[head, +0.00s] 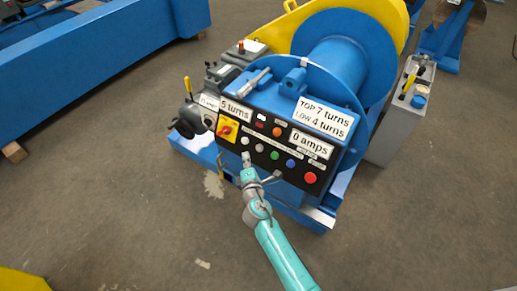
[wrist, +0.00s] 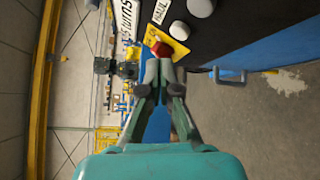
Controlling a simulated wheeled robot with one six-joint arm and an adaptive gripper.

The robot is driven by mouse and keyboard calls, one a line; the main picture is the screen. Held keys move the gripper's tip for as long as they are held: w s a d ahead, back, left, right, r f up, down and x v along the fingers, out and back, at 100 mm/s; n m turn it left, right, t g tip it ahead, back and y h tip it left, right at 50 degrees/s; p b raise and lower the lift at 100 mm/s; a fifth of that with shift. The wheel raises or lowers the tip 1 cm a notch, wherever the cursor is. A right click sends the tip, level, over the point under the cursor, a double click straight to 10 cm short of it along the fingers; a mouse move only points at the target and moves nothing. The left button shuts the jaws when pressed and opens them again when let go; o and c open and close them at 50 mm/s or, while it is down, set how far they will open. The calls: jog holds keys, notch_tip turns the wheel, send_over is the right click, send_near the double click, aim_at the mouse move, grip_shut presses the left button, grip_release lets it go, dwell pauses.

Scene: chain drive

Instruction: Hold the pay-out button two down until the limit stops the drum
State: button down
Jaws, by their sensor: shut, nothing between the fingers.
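The control panel (head: 262,138) is a dark box on the front of the blue winch drum (head: 345,55). A row of buttons crosses it: pale ones at the left, then a green button (head: 274,155), a blue button (head: 290,163) and a larger red button (head: 311,178). The labels are too small to tell which is pay-out button two. My gripper (head: 247,159) is shut and empty by the panel's lower left, just below the pale buttons. In the wrist view its fingertips (wrist: 160,72) are near a red knob (wrist: 161,49) and a white button (wrist: 180,30); contact cannot be told.
Signs read "5 turns" (head: 236,109), "0 amps" (head: 311,144) and "TOP 7 turns LOW 4 turns" (head: 323,117). A yellow switch plate (head: 228,129) with a red knob is left of the buttons. A grey cabinet (head: 398,120) stands right of the winch. The floor in front is clear.

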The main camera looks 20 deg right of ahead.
aim_at(260, 148)
jog(key=shift+w+d+f, duration=0.45)
jog(key=shift+w+d, duration=0.05)
jog(key=shift+d, duration=0.2)
jog(key=shift+w+d+f, duration=0.4)
jog(key=shift+w+d, duration=0.1)
jog(key=shift+d, duration=0.15)
jog(key=shift+w+d+f, duration=0.45)
jog(key=shift+w+d, duration=0.05)
jog(key=shift+d, duration=0.2)
jog(key=shift+d, duration=0.1)
jog(key=shift+w+d+f, duration=0.15)
jog(key=shift+w+d, duration=0.1)
